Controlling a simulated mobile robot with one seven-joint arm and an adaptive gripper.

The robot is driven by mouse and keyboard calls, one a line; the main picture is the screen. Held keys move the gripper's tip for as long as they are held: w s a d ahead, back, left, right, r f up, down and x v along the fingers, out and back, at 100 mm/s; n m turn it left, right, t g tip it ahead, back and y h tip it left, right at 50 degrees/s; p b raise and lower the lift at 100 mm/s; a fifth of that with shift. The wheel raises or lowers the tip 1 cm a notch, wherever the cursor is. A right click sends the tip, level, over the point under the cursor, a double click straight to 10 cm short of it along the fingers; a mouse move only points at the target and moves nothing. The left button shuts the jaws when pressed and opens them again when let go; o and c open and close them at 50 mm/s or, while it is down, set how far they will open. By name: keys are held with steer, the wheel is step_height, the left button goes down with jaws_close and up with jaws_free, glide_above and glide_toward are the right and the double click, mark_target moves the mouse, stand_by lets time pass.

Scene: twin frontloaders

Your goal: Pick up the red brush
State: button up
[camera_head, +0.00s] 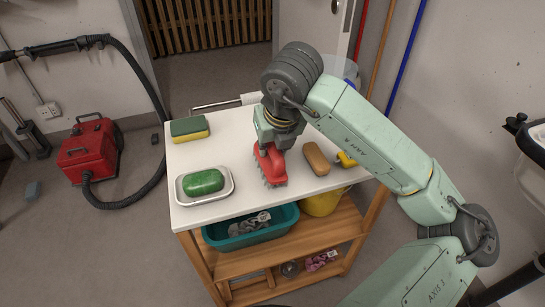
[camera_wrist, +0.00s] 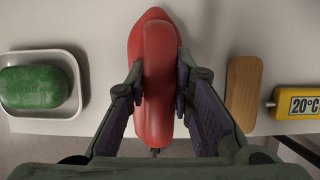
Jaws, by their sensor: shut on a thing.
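The red brush (camera_head: 270,166) is on the white top of the cart, with its bristles toward the front edge in the head view. In the wrist view the red brush (camera_wrist: 154,80) lies lengthwise between the two fingers. My gripper (camera_wrist: 158,92) is shut on its body, one finger on each side. In the head view my arm comes from the right and hides most of the gripper, which is above the brush. I cannot tell whether the brush touches the cart top.
On the cart top (camera_head: 225,148), a green soap in a white dish (camera_head: 231,190) and a sponge (camera_head: 190,129) are left of the brush. A brown wooden block (camera_head: 317,158) and a yellow thermometer (camera_wrist: 296,102) are to its right. A teal basin (camera_head: 212,240) is on the shelf below.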

steer(key=shift+f, duration=0.1)
jaws_close()
steer(key=shift+r, duration=0.65)
step_height(320, 180, up, 2)
steer(key=shift+r+b, duration=0.2)
steer(key=shift+b, duration=0.3)
steer(key=s+d+r+b, duration=0.1)
steer(key=s+d+b, duration=0.2)
steer(key=s, duration=1.2)
steer(key=shift+s+d+r, duration=0.2)
steer(key=shift+s+d, duration=0.05)
steer(key=shift+d, duration=0.4)
